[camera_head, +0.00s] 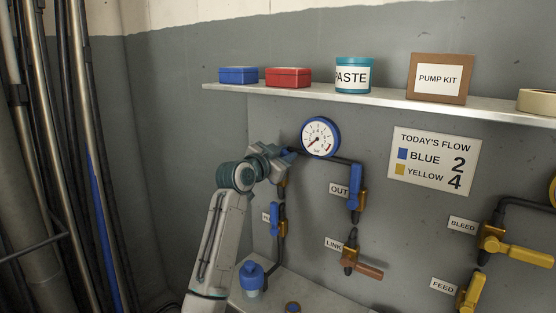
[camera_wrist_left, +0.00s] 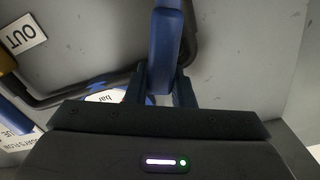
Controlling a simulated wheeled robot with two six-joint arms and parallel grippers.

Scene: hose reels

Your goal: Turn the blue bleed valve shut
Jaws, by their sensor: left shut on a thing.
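My left gripper (camera_head: 286,157) is at the top of the blue line's left pipe, left of the round gauge. In the left wrist view its two fingers (camera_wrist_left: 160,88) are shut on a blue lever (camera_wrist_left: 168,40), which runs up out of the picture between them. I take this as the blue bleed valve's handle; its label is hidden. In the head view the gripper and wrist cover most of this valve, and its angle is hard to tell. My right gripper is in neither view.
The blue-rimmed gauge (camera_head: 320,137) is close to the right of my gripper. The blue OUT valve (camera_head: 354,200), the orange LINK lever (camera_head: 369,271) and the yellow BLEED valve (camera_head: 522,251) are further right. A shelf (camera_head: 390,98) with boxes runs above. Pipes stand at the left.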

